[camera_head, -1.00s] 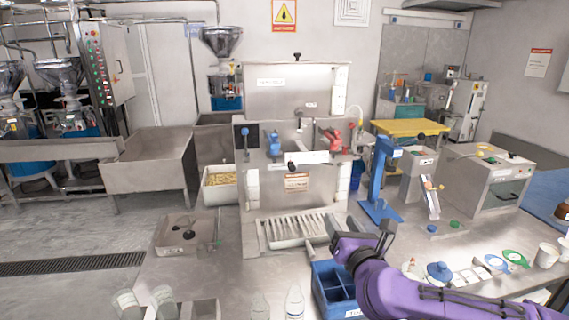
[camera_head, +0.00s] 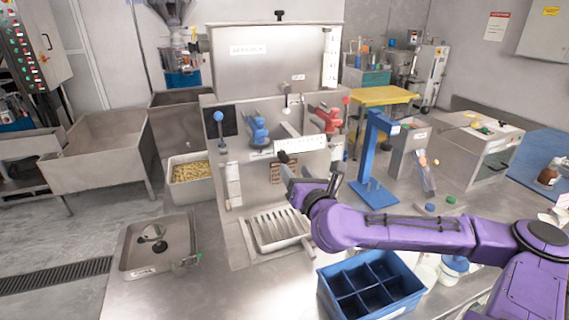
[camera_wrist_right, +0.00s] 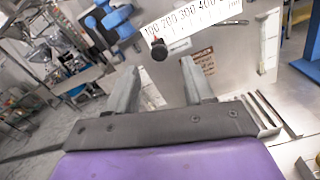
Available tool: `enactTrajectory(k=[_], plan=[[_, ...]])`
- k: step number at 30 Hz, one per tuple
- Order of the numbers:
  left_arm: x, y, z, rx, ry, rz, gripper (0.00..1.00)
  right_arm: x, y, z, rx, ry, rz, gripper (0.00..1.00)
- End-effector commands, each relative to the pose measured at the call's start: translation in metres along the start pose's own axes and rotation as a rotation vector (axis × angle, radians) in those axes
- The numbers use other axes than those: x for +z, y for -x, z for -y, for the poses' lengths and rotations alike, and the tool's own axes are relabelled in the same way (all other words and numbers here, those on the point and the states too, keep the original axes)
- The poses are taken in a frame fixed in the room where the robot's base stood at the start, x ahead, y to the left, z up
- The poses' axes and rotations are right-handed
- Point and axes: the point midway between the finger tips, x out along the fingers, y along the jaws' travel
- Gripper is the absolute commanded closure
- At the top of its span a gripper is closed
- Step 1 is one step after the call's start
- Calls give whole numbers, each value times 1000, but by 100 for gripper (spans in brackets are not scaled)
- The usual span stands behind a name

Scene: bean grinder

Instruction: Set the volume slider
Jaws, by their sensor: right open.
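The volume slider is a white scale strip (camera_head: 300,146) on the front of the steel grinder (camera_head: 272,65), with a black knob (camera_head: 283,157) at its left end. In the right wrist view the scale (camera_wrist_right: 190,18) reads 100, 200, 300, 400, and the knob (camera_wrist_right: 159,50) is below the low end, near 100. My right gripper (camera_head: 287,182) is open and empty in front of the panel, just below the knob. In the wrist view its fingers (camera_wrist_right: 158,68) stand either side of the knob's line, and the knob appears beyond their tips. My left gripper is not in view.
A blue lever (camera_head: 256,130) and a red lever (camera_head: 325,118) sit above the scale. A slotted tray (camera_head: 278,242) lies below. A blue stand (camera_head: 372,160) is to the right, and a blue divided crate (camera_head: 330,290) is under my right arm.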

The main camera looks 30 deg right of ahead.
Motion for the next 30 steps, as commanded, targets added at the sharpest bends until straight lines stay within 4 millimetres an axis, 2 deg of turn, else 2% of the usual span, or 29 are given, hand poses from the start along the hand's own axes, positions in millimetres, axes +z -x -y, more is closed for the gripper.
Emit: enactTrajectory(k=[6, 10, 15, 21, 22, 24, 26, 27, 30], plan=[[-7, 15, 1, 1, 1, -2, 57, 2, -44, 0, -1, 10, -5, 48], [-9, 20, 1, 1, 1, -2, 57, 1, -64, 1, -4, 7, -5, 48], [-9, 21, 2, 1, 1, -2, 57, 0, -74, 2, -4, 2, -3, 48], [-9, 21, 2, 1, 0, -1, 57, 0, -74, 2, -4, 1, -2, 48], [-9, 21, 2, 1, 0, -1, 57, 0, -74, 2, -4, 1, -2, 51], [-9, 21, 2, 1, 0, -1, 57, 0, -74, 2, -4, 1, -2, 74], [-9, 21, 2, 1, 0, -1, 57, 0, -74, 2, -4, 1, -2, 93], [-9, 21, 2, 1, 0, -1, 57, 0, -74, 2, -4, 1, -2, 100], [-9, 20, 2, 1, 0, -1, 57, -1, -74, 2, -4, 1, -3, 100]])
